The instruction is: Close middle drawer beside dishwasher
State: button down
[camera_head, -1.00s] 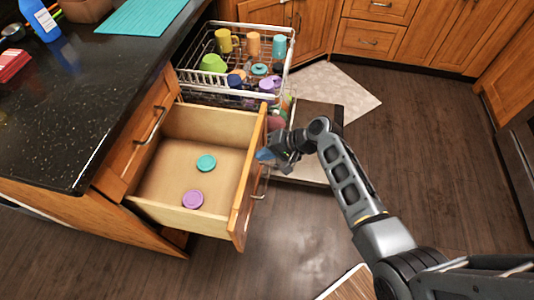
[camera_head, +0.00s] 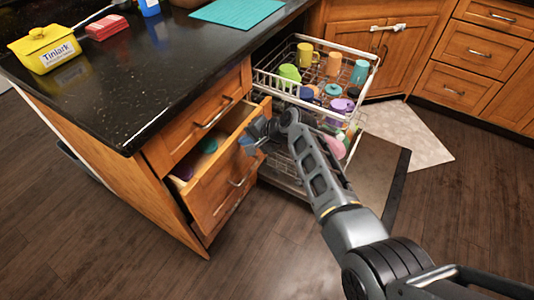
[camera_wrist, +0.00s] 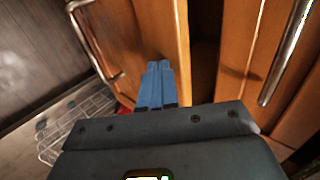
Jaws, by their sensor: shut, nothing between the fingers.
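The middle drawer (camera_head: 222,183) stands partly open below a shut top drawer (camera_head: 205,122). A teal lid (camera_head: 208,145) and a purple lid (camera_head: 184,173) show inside it. My gripper (camera_head: 246,146) is at the upper right part of the drawer front, with its fingers together and empty. In the wrist view my blue fingertips (camera_wrist: 157,70) are shut against or very close to the wooden drawer front (camera_wrist: 160,30); contact is hard to tell. The drawer's handle (camera_wrist: 95,45) is left of the fingers there, and the dark gap behind the front is on the right.
The open dishwasher's racks (camera_head: 300,85), with several cups, stand right of the drawer, and its lowered door (camera_head: 375,185) lies beyond my arm. A dark countertop (camera_head: 130,95) overhangs the drawers. The wooden floor in front is clear.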

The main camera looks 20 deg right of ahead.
aim_at(237, 134)
jog(key=shift+w+a+b, duration=0.75)
jog(key=shift+w+a, duration=0.65)
